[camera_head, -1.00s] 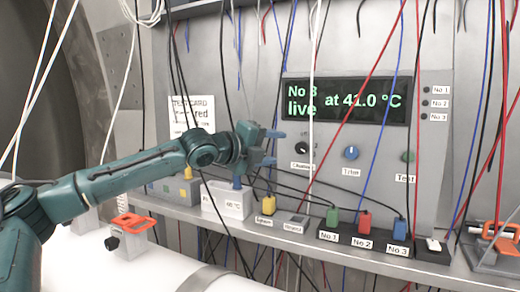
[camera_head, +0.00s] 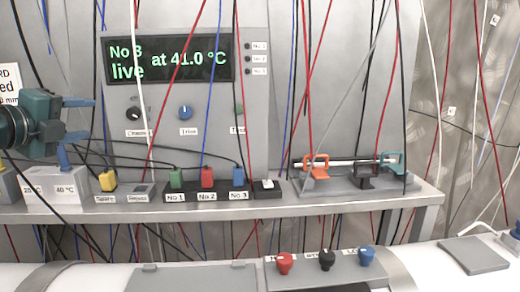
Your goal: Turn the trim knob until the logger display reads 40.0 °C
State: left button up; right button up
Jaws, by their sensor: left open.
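The logger display (camera_head: 170,58) reads "No 3 live at 41.0 °C" in green on black. The blue trim knob (camera_head: 185,112) sits below it on the grey panel, above its label. A black channel knob (camera_head: 133,114) is to its left and a green test button (camera_head: 239,110) to its right, partly behind wires. My left gripper (camera_head: 84,122) is at the left edge, open and empty, its blue fingers pointing right. It is left of the knobs and apart from them. My right gripper is not in view.
Hanging wires cross the panel. A clamp fixture (camera_head: 350,175) is at right. A pipe with coloured knobs (camera_head: 326,260) runs in front.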

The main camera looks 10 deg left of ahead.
aim_at(185, 112)
jog(key=k+j, duration=0.1)
jog(key=k, duration=0.4)
jog(key=k+j, duration=0.1)
jog(key=k, duration=0.4)
